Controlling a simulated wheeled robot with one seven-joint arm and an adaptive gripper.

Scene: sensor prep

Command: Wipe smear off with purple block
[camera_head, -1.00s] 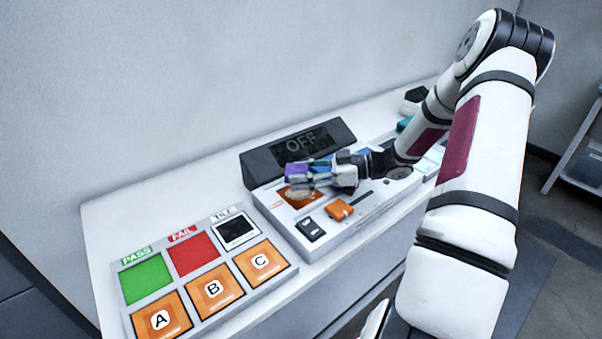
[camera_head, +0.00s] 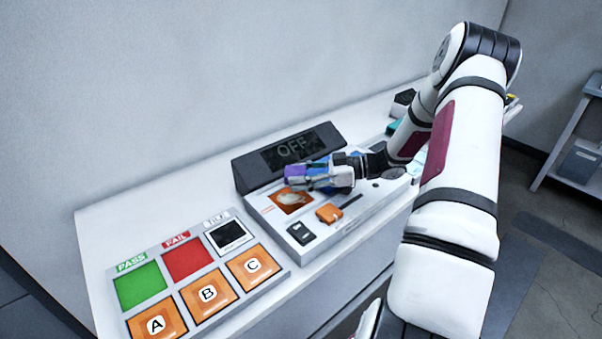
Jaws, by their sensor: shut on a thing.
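My gripper (camera_head: 308,179) is shut on the purple block (camera_head: 294,172), which pokes out at the left between the fingertips. It is over the grey device (camera_head: 330,230), in front of the dark display that reads OFF. The orange-brown square (camera_head: 285,206) with a pale smear (camera_head: 292,198) lies on the device top just below and in front of the gripper. The smear looks whitish and is now mostly uncovered. I cannot tell whether the block touches the surface. A blue part (camera_head: 350,158) shows behind the gripper.
The display (camera_head: 290,150) stands close behind the gripper. An orange block (camera_head: 329,213) and a black switch (camera_head: 300,233) sit on the device front. A panel of green, red and lettered orange squares (camera_head: 195,275) lies at left. A teal item and a black item are at the far right.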

